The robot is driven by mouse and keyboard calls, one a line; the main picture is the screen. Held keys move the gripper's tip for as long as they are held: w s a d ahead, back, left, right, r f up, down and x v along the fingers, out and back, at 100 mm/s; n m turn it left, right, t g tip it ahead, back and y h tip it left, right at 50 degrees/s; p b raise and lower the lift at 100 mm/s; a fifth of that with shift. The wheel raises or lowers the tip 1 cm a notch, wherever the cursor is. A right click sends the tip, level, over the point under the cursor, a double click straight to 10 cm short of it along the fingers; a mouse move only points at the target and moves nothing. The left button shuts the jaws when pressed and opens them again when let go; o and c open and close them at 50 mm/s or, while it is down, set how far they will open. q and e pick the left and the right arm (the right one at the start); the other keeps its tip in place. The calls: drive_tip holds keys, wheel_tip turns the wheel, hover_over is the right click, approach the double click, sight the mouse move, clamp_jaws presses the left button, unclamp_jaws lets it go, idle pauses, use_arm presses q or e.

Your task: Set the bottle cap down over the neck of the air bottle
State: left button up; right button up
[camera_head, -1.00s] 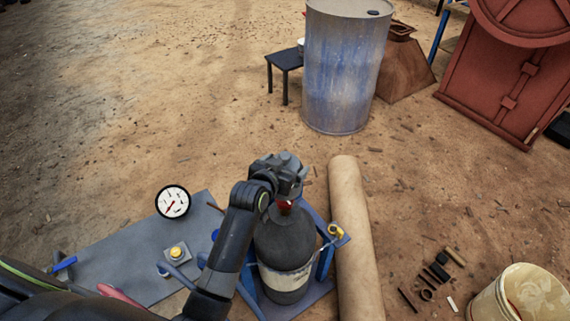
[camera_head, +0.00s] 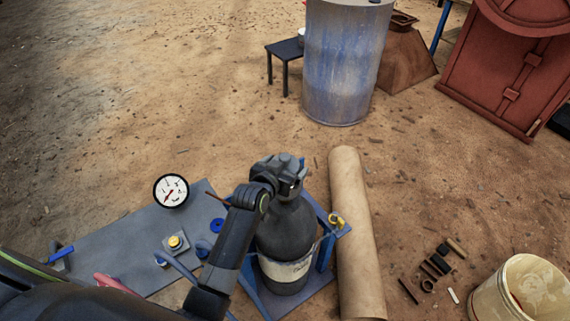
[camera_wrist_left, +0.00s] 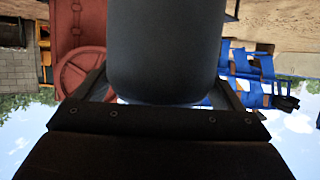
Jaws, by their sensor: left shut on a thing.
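The air bottle (camera_head: 285,235), dark grey with a pale label band, stands upright in a blue frame (camera_head: 321,285). My left gripper (camera_head: 287,178) is directly above its shoulder. In the left wrist view, the gripper is shut on a smooth dark grey cylinder, which I take to be the bottle cap (camera_wrist_left: 166,50). Its rounded end lies between the fingers. In the head view the gripper mostly hides the cap and the bottle's neck, so I cannot tell whether the cap touches the bottle. My right gripper is out of view.
A tan roll (camera_head: 352,230) lies close to the right of the frame. A grey board (camera_head: 130,255) at left carries a round gauge (camera_head: 171,190) and a yellow-knobbed part (camera_head: 175,242). A bucket (camera_head: 520,292) and small loose parts lie at right. A blue-grey drum (camera_head: 345,65) stands behind on open ground.

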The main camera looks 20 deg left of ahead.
use_arm(q)
drive_tip(key=shift+f+b, duration=1.7)
drive_tip(key=shift+f, duration=1.55)
drive_tip(key=o, duration=1)
drive_tip(key=shift+c, duration=0.2)
drive_tip(key=shift+s, duration=0.1)
drive_tip(key=v, duration=1.7)
drive_tip(key=shift+s, duration=0.15)
drive_tip(key=shift+f, duration=0.1)
